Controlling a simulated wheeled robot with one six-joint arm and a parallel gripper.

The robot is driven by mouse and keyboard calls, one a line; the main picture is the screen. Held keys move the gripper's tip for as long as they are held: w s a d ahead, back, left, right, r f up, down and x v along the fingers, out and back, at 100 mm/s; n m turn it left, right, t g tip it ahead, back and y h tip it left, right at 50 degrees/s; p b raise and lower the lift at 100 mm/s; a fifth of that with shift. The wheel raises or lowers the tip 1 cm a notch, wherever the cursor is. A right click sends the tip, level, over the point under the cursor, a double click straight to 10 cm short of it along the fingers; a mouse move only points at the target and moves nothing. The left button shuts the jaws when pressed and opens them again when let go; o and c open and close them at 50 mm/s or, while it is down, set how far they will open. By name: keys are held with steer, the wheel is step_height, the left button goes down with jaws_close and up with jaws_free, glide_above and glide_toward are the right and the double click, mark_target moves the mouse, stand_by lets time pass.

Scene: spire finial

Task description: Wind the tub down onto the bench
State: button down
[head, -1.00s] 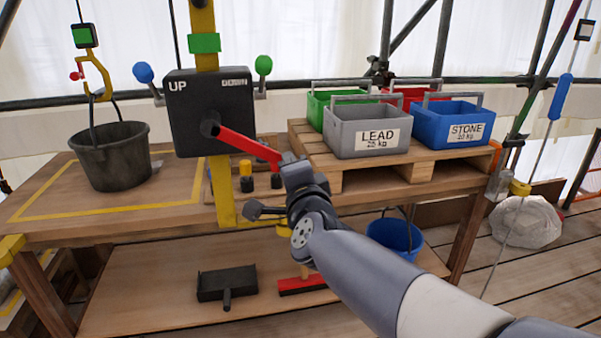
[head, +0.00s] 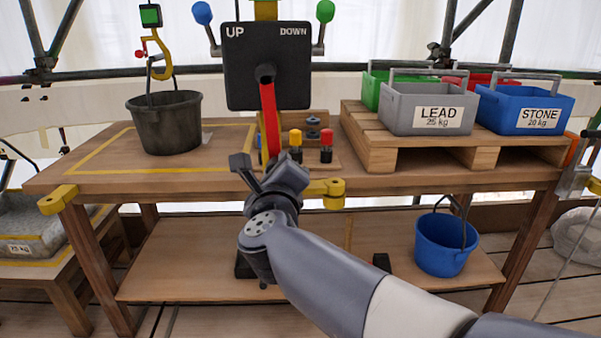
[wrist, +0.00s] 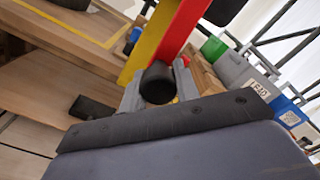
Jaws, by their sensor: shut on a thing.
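The tub is a dark grey bucket (head: 165,128) hanging by its handle from a yellow hook (head: 157,55). It is upright over the yellow-outlined area of the bench (head: 95,178); I cannot tell whether its base touches. The black winch box (head: 267,66), marked UP and DOWN, is on a yellow post. Its red crank (head: 269,115) points down, and it also shows in the wrist view (wrist: 183,30). My gripper (head: 268,178) is shut at the crank's lower end. In the wrist view its fingers are on the round black crank grip (wrist: 157,84). The head view mostly hides that grip.
A blue-knobbed lever (head: 203,14) and a green-knobbed lever (head: 325,12) flank the box. A pallet (head: 400,150) bears a grey LEAD crate (head: 425,95), a blue STONE crate (head: 525,105) and others. Small pegs (head: 327,146) stand near the crank. A blue bucket (head: 447,243) is on the lower shelf.

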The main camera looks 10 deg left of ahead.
steer(key=s+a+r+m+b, duration=0.1)
steer(key=s+a+m, duration=0.1)
steer(key=a+m, duration=0.4)
steer(key=shift+s+a+r+b, duration=0.15)
steer(key=shift+a+r+b, duration=0.15)
steer(key=shift+a, duration=0.7)
steer(key=c, duration=1.1)
jaws_free()
steer(key=shift+o, duration=0.2)
steer(key=p+v, duration=0.1)
steer(key=v, duration=0.9)
steer(key=shift+s, duration=0.4)
steer(key=shift+w, duration=0.1)
